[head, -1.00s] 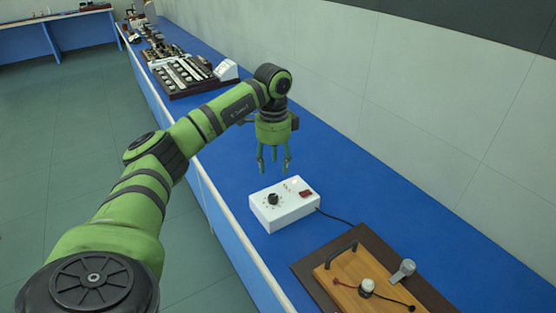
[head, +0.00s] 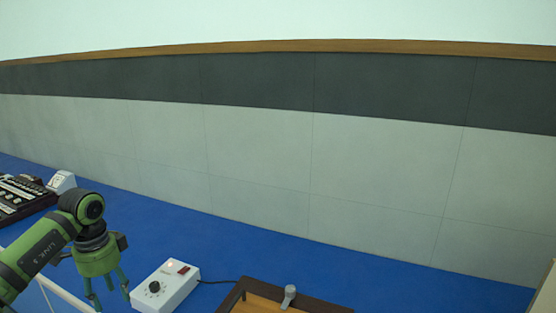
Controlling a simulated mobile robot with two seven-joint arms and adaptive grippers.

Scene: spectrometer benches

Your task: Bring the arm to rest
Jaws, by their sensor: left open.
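My left arm comes in from the lower left, green with dark joints. My left gripper (head: 108,292) points down over the blue bench, with its fingers apart and nothing seen between them. It is just left of a white control box (head: 167,288) with a black knob and a red switch. The fingertips are close to the bottom edge of the view. My right gripper is not in view.
A wooden board with a dark border (head: 262,295) lies at the bottom, partly cut off. A dark instrument panel (head: 22,200) stands at the far left.

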